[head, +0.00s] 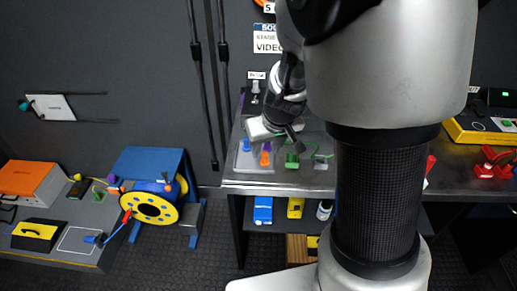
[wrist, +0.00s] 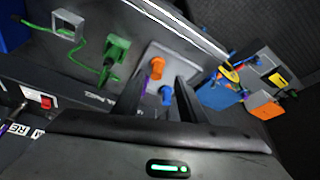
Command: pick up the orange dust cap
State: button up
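The orange dust cap (head: 265,158) stands on a light grey plate (head: 243,163) near the front edge of the bench, below my gripper (head: 276,131) in the head view. In the wrist view the orange dust cap (wrist: 158,70) shows between and slightly beyond the fingertips of my gripper (wrist: 160,84). The two dark fingers are apart, with nothing visibly held. A blue piece (wrist: 167,95) and a purple piece (wrist: 147,86) are close to the cap. The fingers partly hide the plate, and I cannot tell the exact height above it.
A green connector (head: 292,160) with a cable lies right of the plate, beside a small grey bracket (head: 321,157). A yellow cable reel (head: 148,207) and an orange case (head: 26,179) stand at the left. My arm hides part of the bench.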

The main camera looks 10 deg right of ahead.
aim_at(265, 153)
jog(key=b+x, duration=0.1)
jog(key=x, duration=0.2)
jog(key=b+x, duration=0.1)
jog(key=x, duration=0.1)
jog(key=shift+w+d+f+b, duration=0.1)
jog(key=shift+w+d+b, duration=0.2)
jog(key=shift+b, duration=0.05)
jog(key=c, duration=0.7)
